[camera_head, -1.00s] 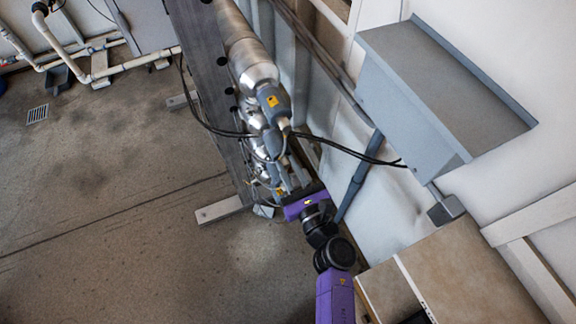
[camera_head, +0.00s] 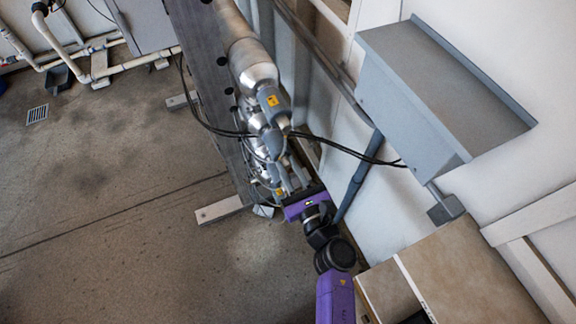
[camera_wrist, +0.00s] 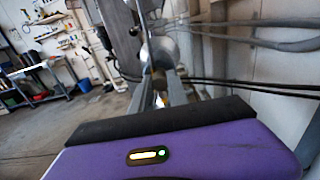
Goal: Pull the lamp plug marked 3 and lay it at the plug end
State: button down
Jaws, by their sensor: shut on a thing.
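The lamp plugs are grey with yellow labels and sit on the ends of a row of silver reactor tubes (camera_head: 252,65). No number is readable. My gripper (camera_head: 292,176) is at the lower end of the row, its fingers pointing up at the tubes. In the wrist view my gripper (camera_wrist: 160,90) is closed around a small brownish-grey part, mostly hidden. I cannot tell whether that part is seated or free.
Black cables (camera_head: 345,150) run from the row to the wall on the right. A grey wall box (camera_head: 440,90) overhangs there. A brown-topped bench (camera_head: 470,270) stands at lower right. Open floor (camera_head: 110,220) lies left of the dark frame plate (camera_head: 205,70).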

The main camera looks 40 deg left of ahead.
aim_at(288, 167)
jog(key=shift+p+v, duration=0.6)
jog(key=shift+v, duration=1.9)
